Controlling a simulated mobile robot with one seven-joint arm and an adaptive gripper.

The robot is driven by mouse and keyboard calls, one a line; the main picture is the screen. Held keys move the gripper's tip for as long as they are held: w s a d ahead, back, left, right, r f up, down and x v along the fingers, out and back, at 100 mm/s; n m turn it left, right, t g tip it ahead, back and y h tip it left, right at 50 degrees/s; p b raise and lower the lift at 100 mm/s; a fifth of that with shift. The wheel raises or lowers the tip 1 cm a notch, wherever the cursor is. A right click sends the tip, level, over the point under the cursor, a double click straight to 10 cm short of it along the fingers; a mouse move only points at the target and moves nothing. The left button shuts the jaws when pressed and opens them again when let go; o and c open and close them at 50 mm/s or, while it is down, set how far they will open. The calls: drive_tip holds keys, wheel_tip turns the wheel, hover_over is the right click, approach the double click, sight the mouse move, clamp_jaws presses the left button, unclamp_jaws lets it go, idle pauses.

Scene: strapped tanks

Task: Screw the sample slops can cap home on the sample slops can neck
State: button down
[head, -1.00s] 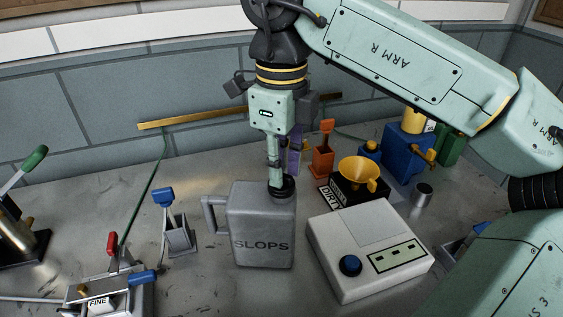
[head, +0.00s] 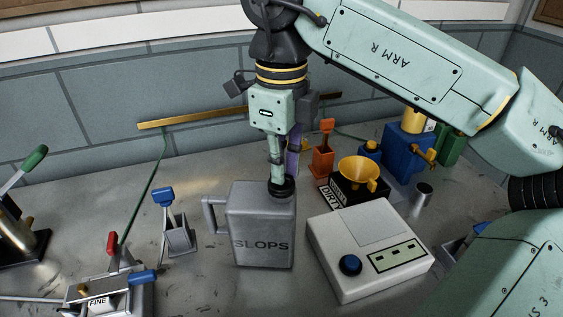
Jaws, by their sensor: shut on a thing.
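The sample slops can (head: 262,240) is a grey metal can marked SLOPS with a handle on its left. It stands upright on the bench in the middle of the head view. The black sample slops can cap (head: 283,188) is at the neck on the can's top right. My gripper (head: 277,182) points straight down over the neck and is shut on the cap. The neck itself is hidden by the cap and fingers, so I cannot tell how far down the cap sits.
A white box with a blue knob (head: 350,265) stands close right of the can. A yellow funnel (head: 358,170) on a black box marked DIRTY is behind it. A blue-handled stand (head: 178,232) and a FINE-marked device (head: 105,295) are left. Bare bench lies in front of the can.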

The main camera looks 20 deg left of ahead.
idle(0.3)
drive_tip(key=m, duration=0.2)
drive_tip(key=shift+f+m+b, duration=0.1)
drive_tip(key=shift+m+b, duration=0.2)
drive_tip(key=shift+b, duration=0.05)
drive_tip(key=shift+m, duration=1.1)
drive_tip(key=m+b, duration=0.1)
drive_tip(key=m, duration=0.1)
drive_tip(key=shift+m, duration=1.2)
